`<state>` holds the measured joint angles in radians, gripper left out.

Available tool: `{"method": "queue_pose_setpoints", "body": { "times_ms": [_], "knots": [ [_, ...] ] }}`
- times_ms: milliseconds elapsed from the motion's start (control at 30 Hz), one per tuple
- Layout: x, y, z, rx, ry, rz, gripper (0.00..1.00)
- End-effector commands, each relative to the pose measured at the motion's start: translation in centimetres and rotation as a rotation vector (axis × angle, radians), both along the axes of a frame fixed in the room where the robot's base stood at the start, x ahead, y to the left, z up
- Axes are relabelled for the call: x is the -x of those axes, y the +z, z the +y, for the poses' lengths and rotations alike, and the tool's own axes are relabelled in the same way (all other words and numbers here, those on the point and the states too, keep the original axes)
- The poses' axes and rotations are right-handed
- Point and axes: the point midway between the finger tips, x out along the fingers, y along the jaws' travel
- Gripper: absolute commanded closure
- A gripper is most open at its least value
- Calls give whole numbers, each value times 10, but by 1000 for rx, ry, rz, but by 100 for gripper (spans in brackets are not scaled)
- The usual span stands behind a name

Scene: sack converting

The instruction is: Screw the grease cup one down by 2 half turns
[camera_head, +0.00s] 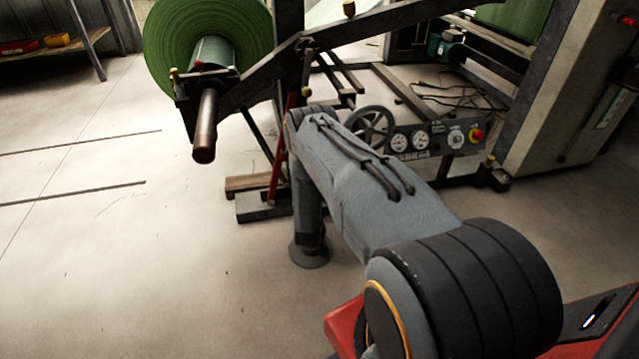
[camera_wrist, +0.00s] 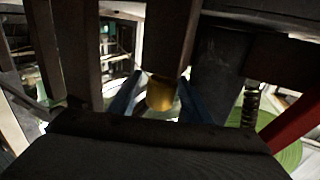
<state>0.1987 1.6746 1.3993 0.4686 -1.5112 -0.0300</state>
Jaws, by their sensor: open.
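In the wrist view a yellow, rounded grease cup (camera_wrist: 161,97) sits at the lower end of a dark upright part. My gripper (camera_wrist: 160,84) shows there as two blue fingers, one on each side of the cup. The fingers are open, with gaps visible beside the cup. In the head view my arm hides the gripper and this cup. Small yellow caps show on the frame, one at the top (camera_head: 349,9) and one low at the right (camera_head: 490,159). I cannot tell which is cup one.
A green roll (camera_head: 165,45) on a shaft stands at the back left. A handwheel (camera_head: 371,126) and a gauge panel (camera_head: 432,139) are beyond my arm. In the wrist view a spring (camera_wrist: 250,104) and a red bar (camera_wrist: 303,122) are to the right. The left floor is mostly clear.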

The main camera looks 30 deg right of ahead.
Motion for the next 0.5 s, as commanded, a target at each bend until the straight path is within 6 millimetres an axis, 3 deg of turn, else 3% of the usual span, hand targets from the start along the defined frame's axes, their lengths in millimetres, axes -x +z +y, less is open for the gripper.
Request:
{"method": "queue_pose_setpoints", "body": {
  "times_ms": [367,500],
  "knots": [
    [-7,0,-5,0,0,1,55],
    [-7,0,-5,0,0,1,76]
  ]
}}
